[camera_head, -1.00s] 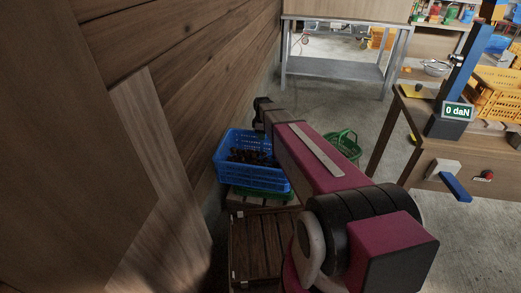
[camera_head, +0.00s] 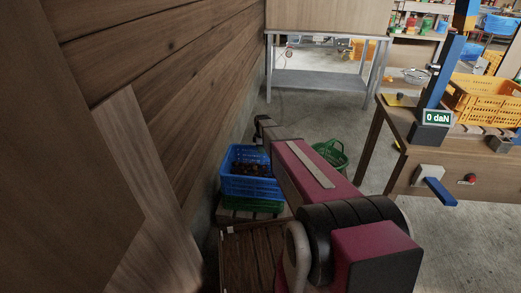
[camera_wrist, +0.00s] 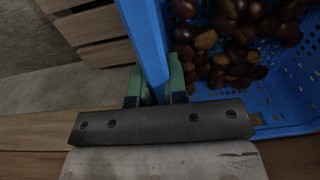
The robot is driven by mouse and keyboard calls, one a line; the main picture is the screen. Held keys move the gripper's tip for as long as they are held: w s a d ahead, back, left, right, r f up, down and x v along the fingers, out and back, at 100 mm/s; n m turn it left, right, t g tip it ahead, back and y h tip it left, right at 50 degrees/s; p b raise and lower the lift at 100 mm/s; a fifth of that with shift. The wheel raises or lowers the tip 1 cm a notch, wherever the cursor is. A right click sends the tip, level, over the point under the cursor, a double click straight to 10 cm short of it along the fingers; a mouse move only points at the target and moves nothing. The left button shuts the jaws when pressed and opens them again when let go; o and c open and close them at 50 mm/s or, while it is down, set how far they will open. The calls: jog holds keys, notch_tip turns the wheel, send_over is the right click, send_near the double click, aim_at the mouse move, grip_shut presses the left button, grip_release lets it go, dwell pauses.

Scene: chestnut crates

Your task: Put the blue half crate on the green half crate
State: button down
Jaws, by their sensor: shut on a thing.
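The blue half crate (camera_head: 249,187) holds brown chestnuts and sits directly above the green half crate (camera_head: 250,205) by the wooden wall. From this angle I cannot tell whether it rests fully on the green crate. In the wrist view, my gripper (camera_wrist: 156,88) is shut on the wall of the blue crate (camera_wrist: 146,35), with one green finger on each side of it. Chestnuts (camera_wrist: 235,45) lie inside, to the right of that wall. In the head view my arm hides the gripper and part of the crate's right side. The green crate does not show in the wrist view.
A slatted wooden pallet (camera_head: 252,255) lies in front of the crates. A green basket (camera_head: 330,154) stands on the floor to the right. A wooden workbench (camera_head: 450,165) with a yellow crate (camera_head: 485,98) is farther right. The wooden wall (camera_head: 160,90) is close on the left.

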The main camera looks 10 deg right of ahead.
aim_at(262, 165)
jog(key=shift+f, duration=1.9)
jog(key=c, duration=1.2)
grip_release()
jog(key=shift+o, duration=0.2)
